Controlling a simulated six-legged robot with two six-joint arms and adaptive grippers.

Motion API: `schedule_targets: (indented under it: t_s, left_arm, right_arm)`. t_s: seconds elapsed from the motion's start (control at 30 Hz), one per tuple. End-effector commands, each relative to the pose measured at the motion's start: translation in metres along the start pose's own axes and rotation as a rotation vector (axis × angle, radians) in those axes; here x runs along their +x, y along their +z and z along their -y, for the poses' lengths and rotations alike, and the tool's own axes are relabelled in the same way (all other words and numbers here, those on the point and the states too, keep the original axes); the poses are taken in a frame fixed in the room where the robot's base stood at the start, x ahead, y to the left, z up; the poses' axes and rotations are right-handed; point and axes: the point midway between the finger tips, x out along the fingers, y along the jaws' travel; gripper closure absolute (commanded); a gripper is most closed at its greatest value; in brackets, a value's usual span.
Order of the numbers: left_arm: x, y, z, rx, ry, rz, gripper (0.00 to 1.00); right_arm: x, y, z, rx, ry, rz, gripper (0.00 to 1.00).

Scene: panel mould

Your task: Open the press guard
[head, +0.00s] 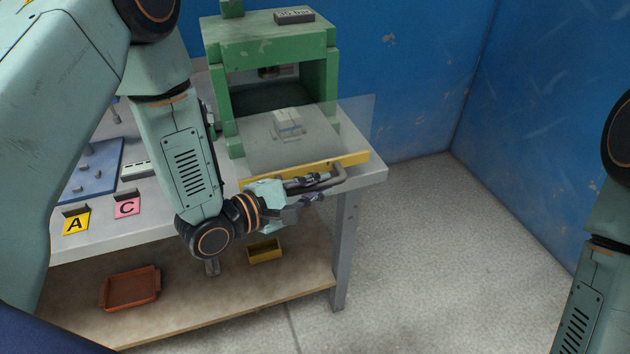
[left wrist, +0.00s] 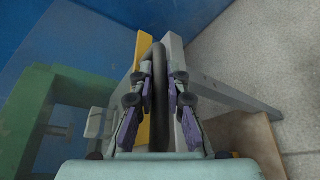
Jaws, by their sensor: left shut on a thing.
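The green press (head: 270,50) stands at the back of the grey bench, and its front opening shows. The press guard (head: 345,120) is a clear panel with a yellow bar (head: 352,159) along its front edge. It reaches out from the press over the bench at a low slant. A dark handle (head: 338,174) sticks out from the yellow bar. My left gripper (head: 318,188) is shut on this handle. In the left wrist view the handle (left wrist: 160,95) runs between the two fingers, beside the yellow bar (left wrist: 142,55). My right gripper is out of view.
A pale block (head: 288,121) shows through the clear panel. Yellow A (head: 75,222) and pink C (head: 127,206) cards and a blue board (head: 92,172) are on the bench at left. An orange tray (head: 130,289) and a yellow bin (head: 265,250) sit on the lower shelf. Floor at right is clear.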

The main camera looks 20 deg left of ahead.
Motion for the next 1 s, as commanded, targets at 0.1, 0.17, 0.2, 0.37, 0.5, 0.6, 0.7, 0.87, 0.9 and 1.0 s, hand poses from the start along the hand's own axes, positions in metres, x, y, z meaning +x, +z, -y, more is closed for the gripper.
schedule_targets:
  t_s: [0.1,0.17,0.2,0.37,0.5,0.6,0.7,0.87,0.9,1.0]
  left_arm:
    - [-0.001,0.000,0.004,-0.003,-0.008,-0.003,1.00]
    - [-0.001,0.000,0.004,-0.003,-0.008,-0.003,1.00]
    - [-0.001,0.000,0.004,-0.003,-0.008,-0.003,1.00]
    - [-0.001,0.000,0.003,-0.002,-0.007,-0.003,0.73]
    - [-0.001,0.000,0.002,-0.001,-0.004,-0.001,0.63]
    - [0.000,0.000,0.002,-0.001,-0.003,-0.001,0.63]
    - [0.000,0.000,0.001,-0.001,-0.002,-0.001,0.63]
    - [-0.004,0.000,0.001,-0.002,-0.001,-0.003,0.63]
    - [-0.006,-0.001,0.001,-0.002,-0.001,-0.003,0.63]
    - [-0.017,-0.001,0.000,-0.004,0.000,-0.005,0.63]
  right_arm:
    - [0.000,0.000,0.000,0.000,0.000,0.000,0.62]
    - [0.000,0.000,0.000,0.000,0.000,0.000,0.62]
    - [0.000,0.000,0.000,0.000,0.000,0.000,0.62]
    - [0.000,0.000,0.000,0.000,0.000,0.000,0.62]
    - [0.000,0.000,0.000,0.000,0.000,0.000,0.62]
    - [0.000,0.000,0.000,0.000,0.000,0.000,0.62]
    - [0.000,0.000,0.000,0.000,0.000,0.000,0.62]
    - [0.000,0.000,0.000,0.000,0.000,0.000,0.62]
    - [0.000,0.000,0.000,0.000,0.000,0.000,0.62]
    - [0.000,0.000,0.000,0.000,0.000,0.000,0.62]
